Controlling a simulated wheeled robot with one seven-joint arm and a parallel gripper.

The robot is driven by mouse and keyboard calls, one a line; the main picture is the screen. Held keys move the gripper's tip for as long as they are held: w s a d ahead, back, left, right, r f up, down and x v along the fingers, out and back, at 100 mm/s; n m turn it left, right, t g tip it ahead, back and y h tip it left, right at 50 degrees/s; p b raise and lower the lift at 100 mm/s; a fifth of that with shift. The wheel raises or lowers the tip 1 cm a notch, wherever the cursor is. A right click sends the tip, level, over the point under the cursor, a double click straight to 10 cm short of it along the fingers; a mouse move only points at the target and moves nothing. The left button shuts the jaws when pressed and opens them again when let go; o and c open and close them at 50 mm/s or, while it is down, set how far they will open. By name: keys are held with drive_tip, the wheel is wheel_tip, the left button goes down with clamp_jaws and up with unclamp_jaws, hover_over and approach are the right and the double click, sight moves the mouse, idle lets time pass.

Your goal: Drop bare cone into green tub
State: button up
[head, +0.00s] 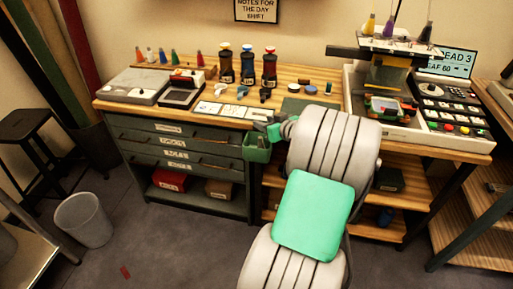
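A green tub (257,147) hangs at the front edge of the table, just left of my arm. My gripper (267,122) is small and dark in the head view, close above the tub's rim and partly hidden by my wrist. I cannot see whether its fingers are open or hold anything. A row of small cones stands at the back left of the table. I cannot tell for sure which cone is bare.
Three dark bottles (248,65) stand at the table's back middle. Grey devices (136,86) are at the left, with cards (209,108) in front. A machine (385,75) carrying more cones and a button panel (451,105) fill the right. A bin (83,220) stands on the floor.

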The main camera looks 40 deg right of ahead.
drive_tip(key=v, duration=0.6)
drive_tip(key=w+a+r+n+g+y+p, duration=0.1)
drive_tip(key=a+r+g+p, duration=0.15)
drive_tip(key=a, duration=0.85)
drive_tip(key=w+a+r+n+g+y+p, duration=0.1)
drive_tip(key=w+a+g+y+p, duration=0.15)
drive_tip(key=a, duration=0.85)
drive_tip(key=s+a+r+g+h+p, duration=0.1)
drive_tip(key=s+a+r+g+p, duration=0.1)
drive_tip(key=s+a, duration=0.4)
drive_tip(key=s+a+r+g+h+p, duration=0.1)
drive_tip(key=s+a+r+g+p, duration=0.1)
drive_tip(key=s+a, duration=0.5)
drive_tip(key=shift+s+r+m+g+p, duration=0.3)
drive_tip(key=shift+s+g+p, duration=0.3)
drive_tip(key=shift+p, duration=0.15)
